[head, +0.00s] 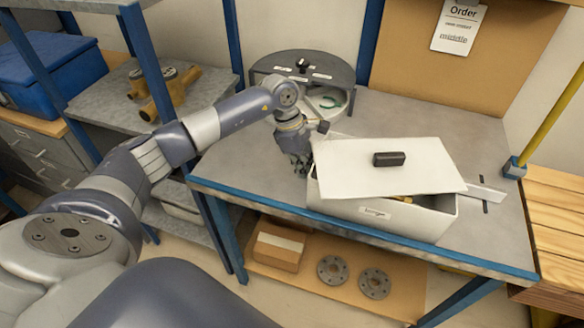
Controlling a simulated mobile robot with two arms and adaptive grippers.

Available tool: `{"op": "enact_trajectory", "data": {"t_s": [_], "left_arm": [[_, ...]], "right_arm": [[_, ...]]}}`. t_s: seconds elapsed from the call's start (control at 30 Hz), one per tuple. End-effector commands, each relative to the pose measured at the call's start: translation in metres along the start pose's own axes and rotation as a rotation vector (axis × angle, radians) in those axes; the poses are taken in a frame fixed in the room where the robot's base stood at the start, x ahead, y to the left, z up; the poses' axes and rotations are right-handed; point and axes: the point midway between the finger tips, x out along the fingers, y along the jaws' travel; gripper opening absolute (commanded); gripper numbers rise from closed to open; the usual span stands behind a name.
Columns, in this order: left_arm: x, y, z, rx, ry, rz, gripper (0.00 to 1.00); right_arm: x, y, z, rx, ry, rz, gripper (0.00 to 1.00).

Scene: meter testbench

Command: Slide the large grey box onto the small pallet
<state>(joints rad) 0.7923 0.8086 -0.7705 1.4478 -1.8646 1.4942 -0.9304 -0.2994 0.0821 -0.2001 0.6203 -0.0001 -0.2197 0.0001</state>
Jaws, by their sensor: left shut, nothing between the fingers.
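The large grey box (417,222) stands on the grey workbench, with a small label on its front wall. A pale lid (345,172) with a dark handle lies askew on top, leaving a gap at the front where something yellowish shows. My left gripper (303,172) points down just beside the box's left end. It is shut with nothing held; whether it touches the box I cannot tell. A wooden slatted surface (556,205), which looks like the pallet, lies at the right edge beside the bench, partly cut off. My right gripper is out of view.
The workbench (480,150) is clear behind the box. A yellow post (548,115) with a blue foot rises near the bench's right end. A cardboard box (277,248) and two flanges lie below.

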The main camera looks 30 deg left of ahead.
Motion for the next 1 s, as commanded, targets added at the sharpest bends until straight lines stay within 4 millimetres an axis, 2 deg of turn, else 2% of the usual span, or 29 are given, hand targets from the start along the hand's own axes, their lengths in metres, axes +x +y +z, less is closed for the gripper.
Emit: {"op": "enact_trajectory", "data": {"t_s": [0.03, 0.1, 0.7, 0.83, 1.0], "left_arm": [[0.01, 0.0, 0.019, 0.011, -0.008, 0.001, 0.0], [0.016, 0.0, 0.04, 0.011, -0.008, 0.002, 0.0], [0.068, -0.001, 0.212, 0.007, -0.006, 0.002, 0.0], [0.076, -0.001, 0.243, 0.006, -0.004, 0.002, 0.0], [0.081, -0.001, 0.267, 0.003, -0.003, 0.0, 0.0]], "right_arm": [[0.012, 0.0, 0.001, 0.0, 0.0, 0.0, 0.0], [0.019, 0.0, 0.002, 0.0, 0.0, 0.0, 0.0], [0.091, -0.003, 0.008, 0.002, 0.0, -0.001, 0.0], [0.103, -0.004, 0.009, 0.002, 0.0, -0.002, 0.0], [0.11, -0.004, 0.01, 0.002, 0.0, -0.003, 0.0]]}}
